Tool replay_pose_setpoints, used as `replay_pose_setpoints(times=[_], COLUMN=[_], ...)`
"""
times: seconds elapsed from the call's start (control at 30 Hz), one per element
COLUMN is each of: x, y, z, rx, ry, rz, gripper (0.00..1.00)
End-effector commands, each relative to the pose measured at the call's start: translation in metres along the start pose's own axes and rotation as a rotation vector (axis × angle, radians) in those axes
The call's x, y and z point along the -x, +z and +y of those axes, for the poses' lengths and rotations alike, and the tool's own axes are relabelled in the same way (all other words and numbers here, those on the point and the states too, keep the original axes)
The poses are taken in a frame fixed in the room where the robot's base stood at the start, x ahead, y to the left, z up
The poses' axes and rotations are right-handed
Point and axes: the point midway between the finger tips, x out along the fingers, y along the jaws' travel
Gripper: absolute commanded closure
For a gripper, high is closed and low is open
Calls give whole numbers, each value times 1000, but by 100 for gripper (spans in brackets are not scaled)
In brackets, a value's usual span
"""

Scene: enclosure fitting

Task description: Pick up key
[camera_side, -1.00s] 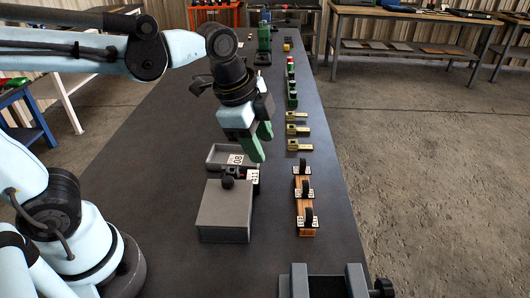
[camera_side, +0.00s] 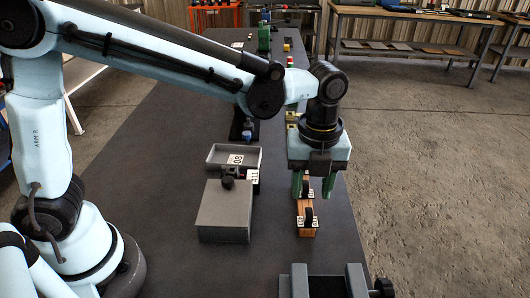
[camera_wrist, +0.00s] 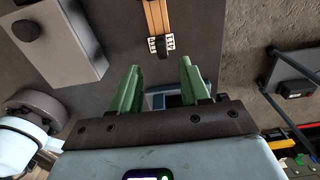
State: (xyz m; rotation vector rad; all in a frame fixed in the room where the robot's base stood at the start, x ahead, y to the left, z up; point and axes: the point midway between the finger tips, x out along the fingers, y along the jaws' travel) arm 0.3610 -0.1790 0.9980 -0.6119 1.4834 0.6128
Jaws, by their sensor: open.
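An orange wooden rack (camera_side: 306,232) on the bench holds upright black keys with white tags. The nearest key (camera_side: 308,215) shows clearly in the side view, and a second key (camera_side: 308,191) shows partly beside my fingers. The far end of the rack is hidden behind my gripper (camera_side: 301,187). My gripper points down over the rack with its green fingers apart and nothing between them. In the wrist view, my gripper (camera_wrist: 160,80) is open, and a black key (camera_wrist: 160,46) with tags reading 411 stands at the rack's end, beyond the fingertips.
A grey box (camera_side: 222,214) with a 411 tag stands left of the rack, with a shallow grey tray (camera_side: 212,154) behind it. A vise (camera_side: 328,282) sits at the bench's front edge. Brass parts behind the rack are mostly hidden by my arm.

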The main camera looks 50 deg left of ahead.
Motion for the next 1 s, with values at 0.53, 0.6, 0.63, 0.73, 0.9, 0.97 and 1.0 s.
replay_pose_setpoints(times=[0.53,0.6,0.63,0.73,0.9,0.97,1.0], x=[-52,-61,-64,-70,-72,-72,-72], y=[1,1,1,1,1,1,1], z=[-3,-3,-3,-3,-3,-3,-3], rx=[2,2,2,2,2,2,2], ry=[-1,-1,-1,-1,-1,-1,-1], rz=[0,0,0,0,0,0,0], gripper=[54,54,54,54,54,54,54])
